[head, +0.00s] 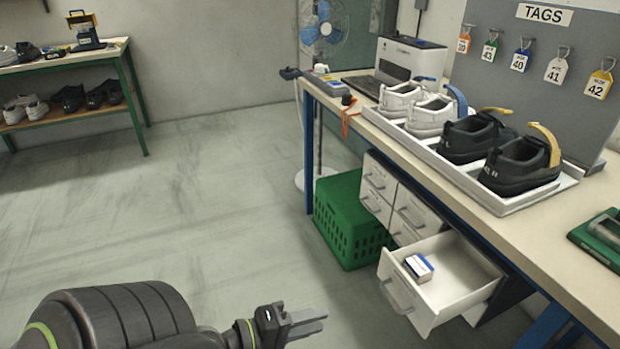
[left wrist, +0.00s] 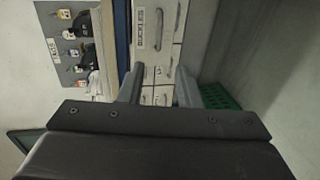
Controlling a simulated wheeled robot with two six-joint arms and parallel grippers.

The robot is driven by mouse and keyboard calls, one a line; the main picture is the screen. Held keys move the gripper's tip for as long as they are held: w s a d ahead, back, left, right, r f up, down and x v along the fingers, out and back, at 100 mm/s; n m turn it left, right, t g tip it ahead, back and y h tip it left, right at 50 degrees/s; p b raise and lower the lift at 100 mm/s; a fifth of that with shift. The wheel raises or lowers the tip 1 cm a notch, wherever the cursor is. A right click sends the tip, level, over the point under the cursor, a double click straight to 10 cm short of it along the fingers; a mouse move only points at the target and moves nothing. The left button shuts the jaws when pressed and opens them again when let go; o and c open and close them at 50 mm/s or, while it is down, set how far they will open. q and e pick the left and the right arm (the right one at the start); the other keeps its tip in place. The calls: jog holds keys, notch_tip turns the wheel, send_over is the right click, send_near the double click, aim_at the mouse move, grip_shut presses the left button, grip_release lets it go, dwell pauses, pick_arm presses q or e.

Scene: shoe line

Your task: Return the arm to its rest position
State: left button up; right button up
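My left arm (head: 120,315) comes in from the bottom left of the head view. It reaches over the bare floor, to the left of the open drawer (head: 445,280). My left gripper (head: 318,322) points to the right, and nothing is held in it. In the left wrist view the two fingers (left wrist: 160,75) stand apart, with the drawer fronts (left wrist: 160,50) showing between them. My right arm and gripper are not in view.
The workbench (head: 400,150) carries a white tray (head: 450,170) with white and black shoes. A small blue-and-white box (head: 418,266) lies in the open drawer. A green crate (head: 348,225) stands under the bench. The floor (head: 190,210) at left is clear.

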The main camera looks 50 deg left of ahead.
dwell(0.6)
